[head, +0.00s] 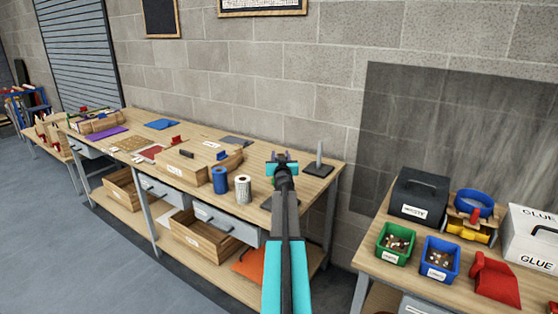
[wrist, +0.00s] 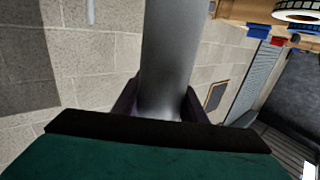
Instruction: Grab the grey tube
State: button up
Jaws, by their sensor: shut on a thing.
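The grey tube (wrist: 167,55) is between the fingers of my gripper (wrist: 162,105) in the wrist view. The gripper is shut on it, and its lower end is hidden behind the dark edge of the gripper. In the head view my gripper (head: 281,158) is over the right end of the workbench, in front of the wall. The tube cannot be made out clearly there.
An upright grey spike (head: 319,158) on a dark base stands just right of my gripper. A blue roll (head: 220,181) and a white roll (head: 243,189) stand left on the workbench (head: 307,193). A second table with bins (head: 396,243) is at right.

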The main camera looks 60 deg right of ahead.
notch_tip(320, 180, up, 6)
jog(key=p, duration=0.4)
jog(key=v, duration=1.8)
jog(key=shift+s+f, duration=0.1)
